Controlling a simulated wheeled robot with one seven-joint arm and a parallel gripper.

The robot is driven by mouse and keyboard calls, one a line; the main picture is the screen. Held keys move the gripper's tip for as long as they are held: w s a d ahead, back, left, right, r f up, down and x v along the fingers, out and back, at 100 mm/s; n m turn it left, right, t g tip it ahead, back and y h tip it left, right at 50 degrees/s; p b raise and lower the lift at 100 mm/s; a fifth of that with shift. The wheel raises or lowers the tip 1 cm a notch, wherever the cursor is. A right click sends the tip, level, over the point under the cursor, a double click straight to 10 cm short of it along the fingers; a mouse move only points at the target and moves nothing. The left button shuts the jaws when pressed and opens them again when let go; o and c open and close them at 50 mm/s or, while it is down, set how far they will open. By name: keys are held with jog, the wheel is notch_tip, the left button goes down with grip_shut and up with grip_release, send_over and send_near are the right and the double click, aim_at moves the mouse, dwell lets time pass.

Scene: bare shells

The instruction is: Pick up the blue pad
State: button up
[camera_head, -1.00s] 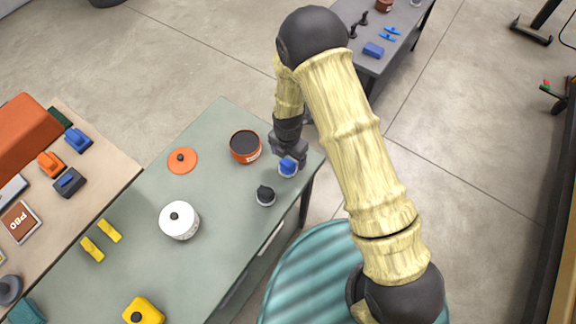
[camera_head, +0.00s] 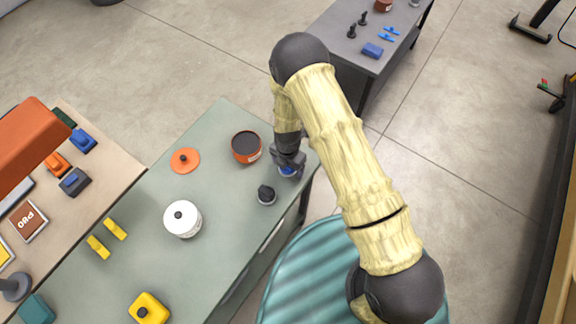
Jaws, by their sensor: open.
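The blue pad (camera_head: 288,171) sits near the right edge of the grey-green table (camera_head: 226,240), just right of the orange pot. It is small and round, with a pale rim at its base. My gripper (camera_head: 289,163) is over it, pointing down, with its open fingers around the pad's upper part. The fingers and wrist hide much of the pad, and I cannot tell whether they touch it.
A dark round-topped piece (camera_head: 266,195) stands close in front of the pad. The orange pot (camera_head: 246,147) is just left of my gripper. An orange lid (camera_head: 185,160) and a white pot (camera_head: 183,219) lie farther left. A grey table (camera_head: 352,65) stands beyond.

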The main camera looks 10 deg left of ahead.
jog(key=shift+c, duration=0.4)
jog(key=c, duration=1)
jog(key=shift+r, duration=0.15)
notch_tip(320, 180, up, 10)
jog(key=b, duration=0.3)
jog(key=shift+b, duration=0.3)
